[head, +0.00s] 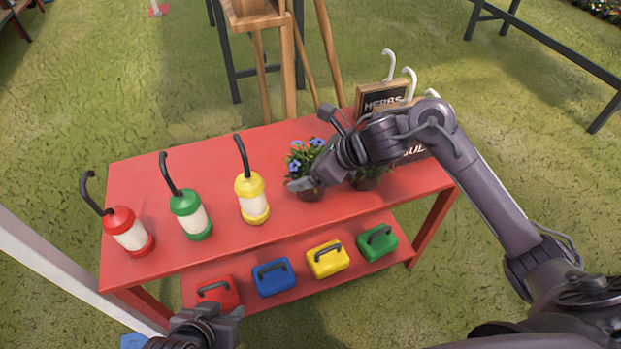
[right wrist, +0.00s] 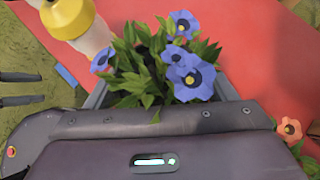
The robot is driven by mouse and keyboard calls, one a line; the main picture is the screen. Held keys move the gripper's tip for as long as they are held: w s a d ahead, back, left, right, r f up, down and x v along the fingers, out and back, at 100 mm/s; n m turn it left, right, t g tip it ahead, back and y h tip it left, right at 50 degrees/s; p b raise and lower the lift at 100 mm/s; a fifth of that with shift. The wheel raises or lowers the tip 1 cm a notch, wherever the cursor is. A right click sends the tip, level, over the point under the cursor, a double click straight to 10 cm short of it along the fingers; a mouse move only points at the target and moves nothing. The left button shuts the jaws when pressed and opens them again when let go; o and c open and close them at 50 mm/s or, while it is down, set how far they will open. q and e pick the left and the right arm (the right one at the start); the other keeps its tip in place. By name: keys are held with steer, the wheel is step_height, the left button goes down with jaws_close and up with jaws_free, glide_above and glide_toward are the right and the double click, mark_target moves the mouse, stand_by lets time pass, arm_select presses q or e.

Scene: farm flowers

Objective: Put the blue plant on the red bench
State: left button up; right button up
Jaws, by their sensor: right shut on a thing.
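The blue plant (head: 304,157) has blue flowers and green leaves in a dark pot, and is at the red bench (head: 225,240), right of the yellow lantern. I cannot tell whether its pot touches the top. My right gripper (head: 312,184) is shut on the plant's pot. In the right wrist view the blue plant (right wrist: 165,62) fills the space just beyond the gripper body, and the red bench (right wrist: 250,50) lies behind it. My left gripper (head: 222,318) is low at the bench's front edge, away from the plant; its fingers are unclear.
Several coloured boxes, including a blue one (head: 273,277), sit on the lower shelf. Another plant (head: 370,178) and a herbs sign (head: 384,97) are at the right.

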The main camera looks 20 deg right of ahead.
arm_select(q)
steer(key=w+r+t, duration=0.1)
steer(key=w+r, duration=0.1)
steer(key=w+d+r+t+h+b, duration=0.1)
steer(key=w+r+t, duration=0.1)
steer(key=w+r, duration=0.1)
steer(key=w+d+r+t+h, duration=0.1)
steer(key=w+r+t, duration=0.1)
steer(key=r, duration=0.1)
steer(key=shift+w+r, duration=0.2)
steer(key=shift+r, duration=0.05)
arm_select(e)
step_height(320, 180, down, 2)
steer(key=shift+f, duration=0.1)
arm_select(q)
steer(key=shift+w+r, duration=0.1)
steer(key=shift+r, duration=0.1)
steer(key=shift+t, duration=0.3)
steer(key=shift+w+d+r+b, duration=0.1)
steer(key=shift+w+r+b, duration=0.05)
steer(key=shift+r+b, duration=0.15)
steer(key=shift+r, duration=0.1)
arm_select(e)
steer(key=o, duration=1.2)
